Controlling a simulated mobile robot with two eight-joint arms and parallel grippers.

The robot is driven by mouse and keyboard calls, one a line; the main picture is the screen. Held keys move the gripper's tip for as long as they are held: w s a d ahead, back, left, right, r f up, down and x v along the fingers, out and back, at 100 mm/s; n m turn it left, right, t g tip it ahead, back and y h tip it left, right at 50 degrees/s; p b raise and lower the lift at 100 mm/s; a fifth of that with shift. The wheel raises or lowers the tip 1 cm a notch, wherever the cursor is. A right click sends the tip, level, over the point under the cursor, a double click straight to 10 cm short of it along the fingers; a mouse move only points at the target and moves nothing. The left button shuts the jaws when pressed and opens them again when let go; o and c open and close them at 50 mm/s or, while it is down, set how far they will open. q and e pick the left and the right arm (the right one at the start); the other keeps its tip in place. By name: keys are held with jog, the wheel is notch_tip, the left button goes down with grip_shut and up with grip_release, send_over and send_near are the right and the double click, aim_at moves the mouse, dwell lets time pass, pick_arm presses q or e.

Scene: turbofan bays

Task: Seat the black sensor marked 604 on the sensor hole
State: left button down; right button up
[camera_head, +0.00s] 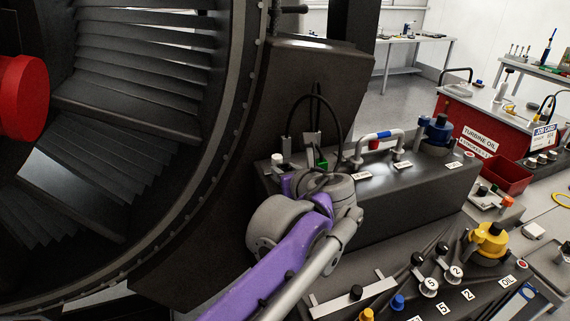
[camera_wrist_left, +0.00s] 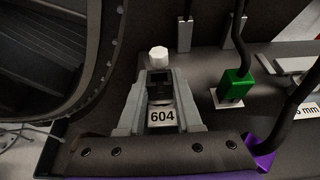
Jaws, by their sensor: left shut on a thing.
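My left gripper (camera_wrist_left: 160,88) is shut on a black sensor (camera_wrist_left: 160,84), whose dark block shows between the two grey fingers in the left wrist view. A white plate marked 604 (camera_wrist_left: 162,118) shows just below the block; I cannot tell whether it is on the sensor or on the surface. A white cap (camera_wrist_left: 158,57) stands just beyond the fingertips, and shows in the head view too (camera_head: 277,159). In the head view my purple and grey left arm hides the fingertips and the sensor. The sensor hole cannot be made out. My right gripper is not in view.
A green connector (camera_wrist_left: 236,84) with a black cable is close on the right. A pipe handle (camera_head: 378,137) and a blue cap (camera_head: 438,131) are further along the dark housing. The engine ring (camera_head: 225,150) rises on the left. A yellow cap (camera_head: 489,240) is on the front bench.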

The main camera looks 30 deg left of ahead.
pick_arm(q)
jog(key=shift+f+b, duration=0.5)
jog(key=shift+f, duration=0.55)
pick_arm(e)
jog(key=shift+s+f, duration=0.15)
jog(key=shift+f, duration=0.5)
pick_arm(q)
jog(key=shift+c, duration=0.5)
grip_release()
jog(key=shift+r+p, duration=2.1)
jog(key=shift+r, duration=1.45)
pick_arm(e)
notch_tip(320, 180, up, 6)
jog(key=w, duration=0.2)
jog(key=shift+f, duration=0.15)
pick_arm(q)
jog(key=shift+f, duration=0.1)
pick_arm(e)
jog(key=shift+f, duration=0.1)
